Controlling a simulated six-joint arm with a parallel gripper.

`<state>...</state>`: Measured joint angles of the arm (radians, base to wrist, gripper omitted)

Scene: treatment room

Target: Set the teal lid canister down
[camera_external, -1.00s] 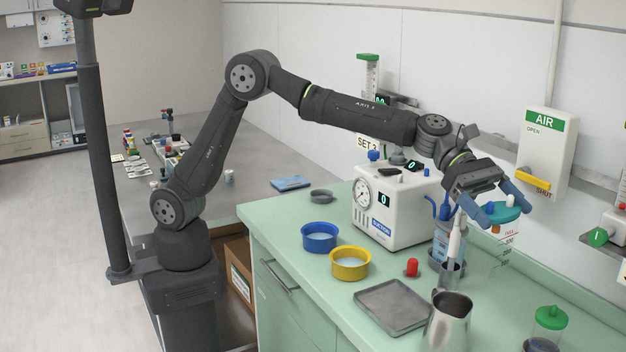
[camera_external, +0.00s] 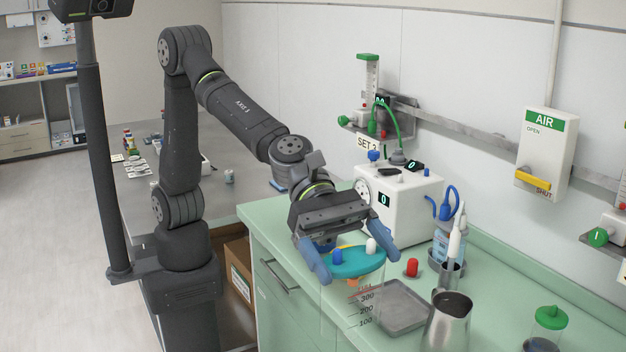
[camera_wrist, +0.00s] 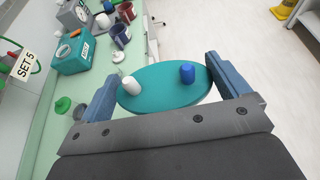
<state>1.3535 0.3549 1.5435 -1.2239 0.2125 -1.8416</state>
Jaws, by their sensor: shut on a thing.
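The teal lid canister (camera_external: 352,268) has a round teal lid with a blue and a white port, and a clear body with scale marks. My gripper (camera_external: 357,265) is shut on the lid, with a blue finger on either side. The canister hangs upright near the front edge of the green counter (camera_external: 272,235); I cannot tell whether its bottom touches anything. In the wrist view the lid (camera_wrist: 165,90) fills the space between the fingers and hides the canister body.
A grey tray (camera_external: 400,308) lies right of the canister, with a steel jug (camera_external: 450,322) and red cap (camera_external: 412,267) nearby. A white suction unit (camera_external: 410,205) stands behind. A green-lidded canister (camera_external: 549,325) is at right.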

